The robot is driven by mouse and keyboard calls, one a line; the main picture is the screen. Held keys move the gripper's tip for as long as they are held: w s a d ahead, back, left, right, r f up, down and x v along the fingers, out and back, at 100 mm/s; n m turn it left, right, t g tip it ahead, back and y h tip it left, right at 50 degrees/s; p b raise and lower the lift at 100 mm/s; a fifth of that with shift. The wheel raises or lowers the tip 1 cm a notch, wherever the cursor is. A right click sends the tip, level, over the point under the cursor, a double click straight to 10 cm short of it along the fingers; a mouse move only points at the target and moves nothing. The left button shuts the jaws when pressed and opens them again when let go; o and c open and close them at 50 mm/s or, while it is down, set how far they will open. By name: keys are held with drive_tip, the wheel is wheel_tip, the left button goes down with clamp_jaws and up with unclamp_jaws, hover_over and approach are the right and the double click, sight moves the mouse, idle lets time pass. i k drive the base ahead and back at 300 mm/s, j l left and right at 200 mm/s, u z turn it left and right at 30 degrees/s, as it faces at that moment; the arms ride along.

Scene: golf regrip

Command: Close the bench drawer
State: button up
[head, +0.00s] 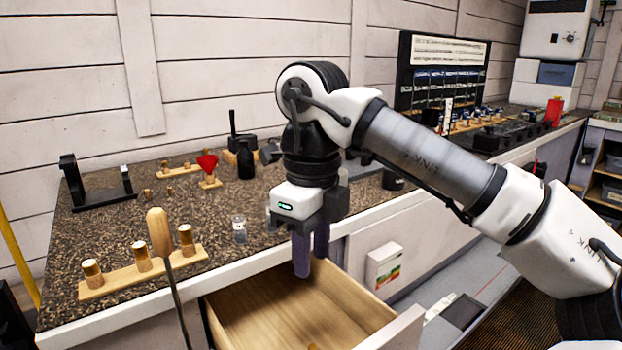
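The bench drawer (268,305) is pulled out from the front of the bench, showing its bare wooden inside. Its pale front panel (398,329) is at the lower right, partly cut off by the picture's bottom edge. My gripper (310,262) points down with its purple fingers over the back part of the open drawer, near the bench's front edge. The fingers appear close together and partly overlap in this view, so their gap is unclear. I see nothing held between them. The drawer's handle is not visible.
The speckled bench top (125,215) holds a wooden block with corks (140,268), a small bottle (239,229) and a red funnel (207,164). A wooden-handled tool (160,233) rises in the foreground.

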sight(274, 308)
drive_tip(key=k, duration=1)
